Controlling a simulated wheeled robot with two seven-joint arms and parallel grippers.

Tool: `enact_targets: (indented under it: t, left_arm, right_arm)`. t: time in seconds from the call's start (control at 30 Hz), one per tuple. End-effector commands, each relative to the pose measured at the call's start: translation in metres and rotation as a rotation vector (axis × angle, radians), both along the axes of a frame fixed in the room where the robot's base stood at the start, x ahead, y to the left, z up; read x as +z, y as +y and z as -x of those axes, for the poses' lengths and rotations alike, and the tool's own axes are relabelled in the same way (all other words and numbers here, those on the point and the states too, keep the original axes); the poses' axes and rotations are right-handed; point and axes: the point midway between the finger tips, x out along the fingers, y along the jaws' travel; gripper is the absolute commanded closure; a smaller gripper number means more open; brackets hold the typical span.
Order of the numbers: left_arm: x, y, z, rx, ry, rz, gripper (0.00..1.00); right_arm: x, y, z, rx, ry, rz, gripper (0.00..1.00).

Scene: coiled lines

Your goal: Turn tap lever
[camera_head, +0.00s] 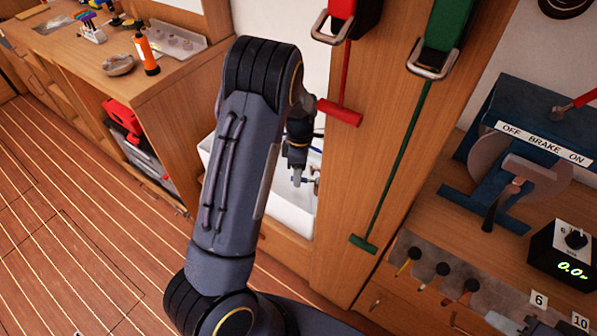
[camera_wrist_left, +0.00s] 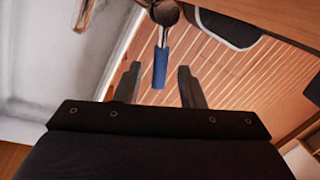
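The tap lever (camera_wrist_left: 160,68) is a short blue handle hanging from a round metal tap body (camera_wrist_left: 165,12) in the left wrist view. My left gripper (camera_wrist_left: 158,72) is open, with one dark finger on each side of the lever in the picture. Gaps show on both sides, and I cannot tell how deep the lever sits between the fingers. In the head view my left gripper (camera_head: 297,176) points down inside the white sink recess (camera_head: 290,212); my arm hides much of the sink and the tap. My right gripper is not in view.
A wooden post with a red-handled tool (camera_head: 341,110) and a green-handled tool (camera_head: 363,244) stands right of the sink. A bench with an orange bottle (camera_head: 146,54) is on the left. A blue brake unit (camera_head: 530,140) stands on the right counter. Striped floor is clear at lower left.

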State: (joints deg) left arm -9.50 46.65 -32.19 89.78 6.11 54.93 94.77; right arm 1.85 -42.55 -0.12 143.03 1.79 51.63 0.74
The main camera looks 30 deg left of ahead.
Motion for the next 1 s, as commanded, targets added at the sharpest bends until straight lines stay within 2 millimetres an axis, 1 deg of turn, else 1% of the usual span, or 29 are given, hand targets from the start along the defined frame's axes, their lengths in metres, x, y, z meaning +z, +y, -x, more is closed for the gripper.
enact_targets:
  t: [0.07, 0.17, 0.4, 0.53, 0.7, 0.9, 1.0]
  left_arm:
    - [0.003, 0.0, -0.001, 0.0, -0.002, -0.001, 0.64]
    - [0.013, 0.001, -0.004, 0.0, -0.004, -0.001, 0.64]
    - [0.054, 0.004, -0.011, 0.0, -0.005, 0.0, 0.64]
    - [0.069, 0.005, -0.014, -0.001, -0.003, 0.0, 0.64]
    - [0.077, 0.006, -0.014, 0.0, 0.0, 0.0, 0.64]
    - [0.077, 0.006, -0.014, 0.0, 0.0, 0.0, 0.64]
    - [0.076, 0.006, -0.014, 0.0, 0.0, 0.0, 0.77]
  right_arm:
    - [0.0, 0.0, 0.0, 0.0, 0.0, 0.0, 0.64]
    - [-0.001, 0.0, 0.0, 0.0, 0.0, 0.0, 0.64]
    - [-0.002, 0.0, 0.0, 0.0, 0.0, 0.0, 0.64]
    - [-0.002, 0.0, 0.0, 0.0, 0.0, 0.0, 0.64]
    - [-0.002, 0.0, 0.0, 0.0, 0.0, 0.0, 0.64]
    - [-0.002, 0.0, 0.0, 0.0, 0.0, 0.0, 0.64]
    - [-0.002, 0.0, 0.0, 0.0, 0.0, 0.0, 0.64]
